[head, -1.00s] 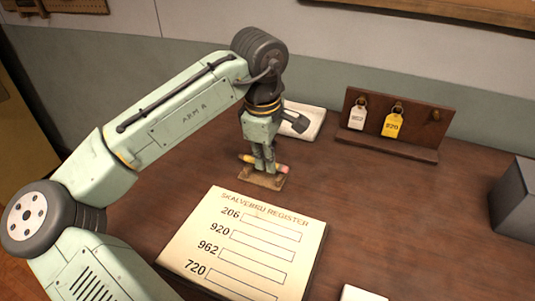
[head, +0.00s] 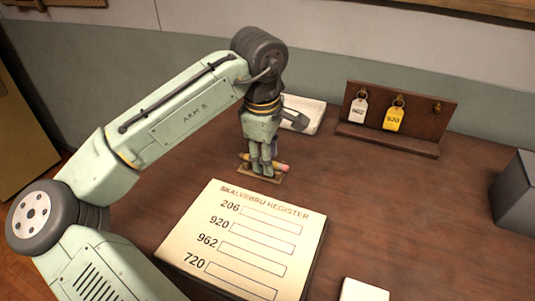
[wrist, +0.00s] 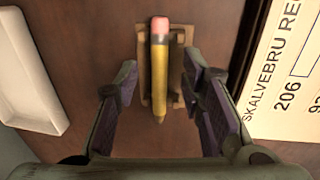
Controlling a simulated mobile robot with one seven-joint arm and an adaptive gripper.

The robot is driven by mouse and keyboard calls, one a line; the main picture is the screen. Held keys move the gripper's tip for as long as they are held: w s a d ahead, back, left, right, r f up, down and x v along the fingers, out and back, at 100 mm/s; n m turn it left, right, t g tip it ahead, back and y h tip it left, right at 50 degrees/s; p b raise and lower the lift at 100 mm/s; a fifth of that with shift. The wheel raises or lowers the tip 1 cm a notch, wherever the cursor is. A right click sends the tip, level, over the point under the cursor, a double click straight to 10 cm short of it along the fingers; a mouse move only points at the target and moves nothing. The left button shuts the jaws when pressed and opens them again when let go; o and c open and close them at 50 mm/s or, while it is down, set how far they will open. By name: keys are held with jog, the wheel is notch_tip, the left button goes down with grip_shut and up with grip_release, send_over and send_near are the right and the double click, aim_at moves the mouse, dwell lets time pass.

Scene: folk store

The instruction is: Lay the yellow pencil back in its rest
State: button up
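The yellow pencil (wrist: 160,75) has a pink eraser end at the top of the wrist view and its point toward me. It lies lengthwise along the small wooden rest (wrist: 178,85), both ends reaching slightly past it. I cannot tell whether it is fully seated. In the head view the eraser end (head: 285,168) shows right of my gripper, above the rest (head: 270,179). My gripper (wrist: 160,80) is open, one finger on each side of the pencil, with visible gaps. In the head view my gripper (head: 262,168) is low over the rest and hides the pencil's middle.
The register board (head: 185,245) lies in front of the rest. A white tray (head: 312,112) is behind my gripper. A key rack (head: 400,145) with two tags stands at the back right. A grey box (head: 515,195) is at the far right; the table between is clear.

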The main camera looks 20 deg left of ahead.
notch_tip(320, 180, up, 12)
jog(key=s, duration=0.1)
jog(key=shift+s, duration=0.35)
jog(key=shift+f, duration=0.1)
dwell(0.6)
